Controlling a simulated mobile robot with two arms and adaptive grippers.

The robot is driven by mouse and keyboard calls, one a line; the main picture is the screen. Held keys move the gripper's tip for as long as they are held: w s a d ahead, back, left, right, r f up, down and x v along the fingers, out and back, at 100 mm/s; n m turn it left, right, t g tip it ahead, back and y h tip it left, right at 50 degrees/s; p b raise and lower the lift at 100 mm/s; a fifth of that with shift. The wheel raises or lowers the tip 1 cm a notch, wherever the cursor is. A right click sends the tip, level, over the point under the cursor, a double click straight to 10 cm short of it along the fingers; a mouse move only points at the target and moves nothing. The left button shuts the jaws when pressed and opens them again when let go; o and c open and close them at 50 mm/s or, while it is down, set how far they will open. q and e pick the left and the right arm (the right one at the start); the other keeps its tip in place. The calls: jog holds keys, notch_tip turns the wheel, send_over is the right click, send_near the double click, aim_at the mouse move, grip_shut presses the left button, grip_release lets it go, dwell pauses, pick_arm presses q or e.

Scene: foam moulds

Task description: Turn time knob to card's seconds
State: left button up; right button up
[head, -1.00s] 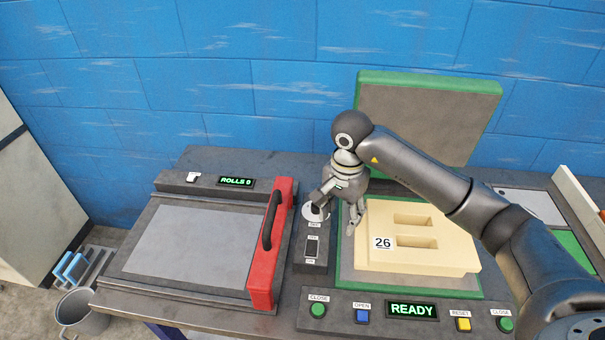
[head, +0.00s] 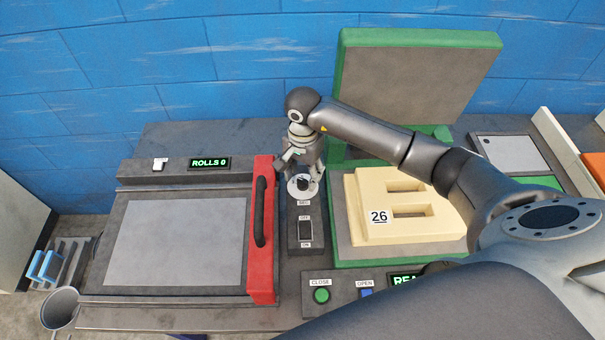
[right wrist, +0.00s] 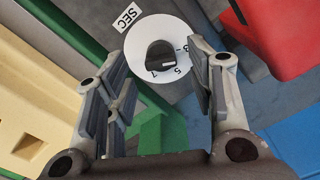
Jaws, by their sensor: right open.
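The time knob (head: 302,184) is a dark knob on a white round dial, on the narrow dark panel between the red-handled press and the green-framed press. In the right wrist view the knob (right wrist: 160,54) has a short white pointer mark near the digit 5; the label SEC stands beside the dial. My right gripper (right wrist: 157,62) is open, with one finger on either side of the knob; contact cannot be told. In the head view it points down over the dial. My left gripper is not in view.
Below the knob is an on/off switch (head: 305,231). The red bar (head: 262,270) with its black handle stands close on the left. The green-framed lid (head: 415,80) is raised at the back. My right arm covers part of the front button panel (head: 340,283).

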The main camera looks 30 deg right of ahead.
aim_at(303, 183)
notch_tip(303, 183, down, 2)
jog(key=shift+f, duration=0.15)
jog(key=shift+c, duration=0.9)
jog(key=c, duration=0.9)
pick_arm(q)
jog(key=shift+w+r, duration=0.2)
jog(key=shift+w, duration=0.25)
pick_arm(e)
jog(key=shift+o, duration=0.2)
